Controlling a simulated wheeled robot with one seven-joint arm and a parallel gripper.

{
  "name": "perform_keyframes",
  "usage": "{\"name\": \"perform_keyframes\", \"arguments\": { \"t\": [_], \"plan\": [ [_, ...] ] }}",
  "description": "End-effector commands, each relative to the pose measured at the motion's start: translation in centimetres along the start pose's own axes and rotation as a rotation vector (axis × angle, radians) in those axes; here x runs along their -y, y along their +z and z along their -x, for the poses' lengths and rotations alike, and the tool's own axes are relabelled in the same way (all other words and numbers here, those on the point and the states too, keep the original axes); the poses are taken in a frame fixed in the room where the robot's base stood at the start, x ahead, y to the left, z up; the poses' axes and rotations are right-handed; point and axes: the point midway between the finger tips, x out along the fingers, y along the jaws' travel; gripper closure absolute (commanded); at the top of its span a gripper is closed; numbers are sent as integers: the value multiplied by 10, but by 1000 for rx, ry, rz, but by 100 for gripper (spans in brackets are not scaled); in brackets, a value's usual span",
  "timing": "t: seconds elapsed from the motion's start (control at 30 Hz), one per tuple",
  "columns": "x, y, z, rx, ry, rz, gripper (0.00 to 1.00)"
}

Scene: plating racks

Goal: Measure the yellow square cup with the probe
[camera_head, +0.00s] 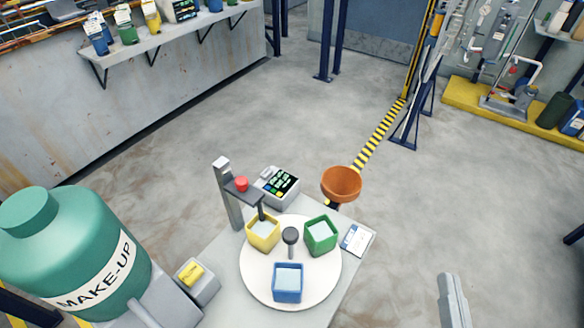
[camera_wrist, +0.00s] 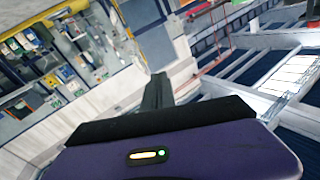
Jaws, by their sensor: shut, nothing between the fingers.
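The yellow square cup (camera_head: 263,244) holds pale liquid and stands at the back left of a round white turntable (camera_head: 255,286). A dark probe (camera_head: 262,213) hangs over it from the arm of a grey stand (camera_head: 228,195) with a red knob (camera_head: 241,184) on top. I cannot tell whether the probe tip touches the liquid. A green square cup (camera_head: 321,238) and a blue square cup (camera_head: 288,294) share the turntable around a dark central knob (camera_head: 290,236). My gripper (camera_wrist: 158,88) is shut and empty in the wrist view, away from the cups.
A meter with a lit screen (camera_head: 281,184) stands behind the turntable, its text too small to read. An orange-brown bowl (camera_head: 341,184), a label card (camera_head: 356,240), a small yellow-labelled box (camera_head: 195,280) and a green MAKE-UP tank (camera_head: 75,255) surround it.

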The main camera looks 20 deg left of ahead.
Motion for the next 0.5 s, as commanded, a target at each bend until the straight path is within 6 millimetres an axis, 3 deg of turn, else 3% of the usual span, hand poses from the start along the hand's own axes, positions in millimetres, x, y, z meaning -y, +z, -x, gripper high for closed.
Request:
{"name": "perform_keyframes", "arguments": {
  "t": [0.03, 0.2, 0.37, 0.5],
  "plan": [
    [8, -13, -19, -17, -28, -16, 100],
    [40, -42, -70, -15, -138, -67, 100],
    [82, -72, -108, 12, -284, -87, 100],
    [129, -99, -128, 60, -451, -69, 100]
  ]
}}
